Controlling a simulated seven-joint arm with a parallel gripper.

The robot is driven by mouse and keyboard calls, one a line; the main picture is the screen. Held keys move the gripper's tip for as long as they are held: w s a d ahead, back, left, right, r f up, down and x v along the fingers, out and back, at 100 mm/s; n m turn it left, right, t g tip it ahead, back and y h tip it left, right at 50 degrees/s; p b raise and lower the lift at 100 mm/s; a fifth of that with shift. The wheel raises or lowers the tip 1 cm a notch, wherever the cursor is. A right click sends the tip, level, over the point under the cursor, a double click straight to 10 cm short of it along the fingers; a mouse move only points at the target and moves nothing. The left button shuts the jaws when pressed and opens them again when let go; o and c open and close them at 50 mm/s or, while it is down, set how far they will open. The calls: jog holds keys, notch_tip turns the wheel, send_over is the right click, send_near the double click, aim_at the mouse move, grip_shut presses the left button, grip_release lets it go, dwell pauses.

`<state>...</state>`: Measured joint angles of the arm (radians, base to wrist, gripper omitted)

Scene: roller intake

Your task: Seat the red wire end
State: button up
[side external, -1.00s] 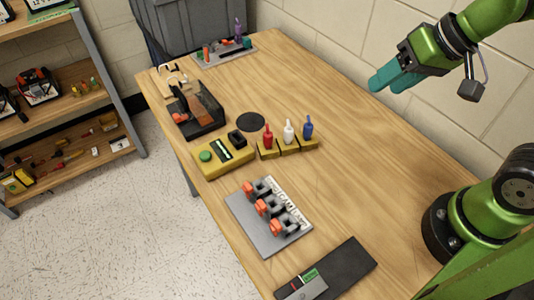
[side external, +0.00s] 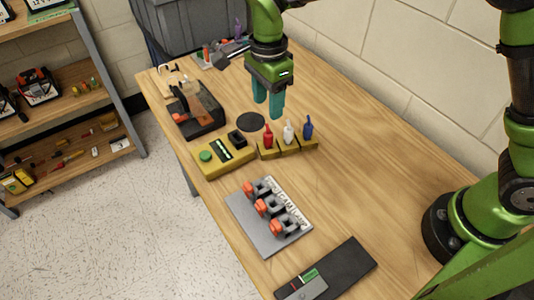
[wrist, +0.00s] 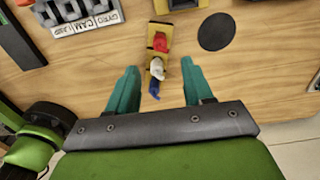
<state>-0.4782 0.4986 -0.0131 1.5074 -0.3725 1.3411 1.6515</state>
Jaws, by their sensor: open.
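The red wire end (side external: 268,138) stands upright in a yellow holder (side external: 268,152), beside a white one (side external: 289,132) and a blue one (side external: 308,127). The wrist view shows the red end (wrist: 160,42), with the white (wrist: 157,68) and blue (wrist: 154,88) ends closer to me. My gripper (side external: 269,108), with teal fingers pointing down, is open and empty above the table, just behind the red end in the side view. In the wrist view the fingers (wrist: 158,86) are wide apart, with the wire ends between and beyond them. A grey plate (side external: 245,222) carries several dark blocks with orange levers (side external: 262,207).
A yellow box with a green button (side external: 205,156) is left of the holders. A black disc (side external: 251,122) lies behind it. A black-and-orange device (side external: 200,115) is at the back left, and a dark tray (side external: 345,262) at the front. The table's right side is clear.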

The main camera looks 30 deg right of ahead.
aim_at(268, 134)
jog(key=shift+f, duration=4.95)
jog(key=shift+c, duration=0.5)
grip_shut()
jog(key=shift+r, duration=3.05)
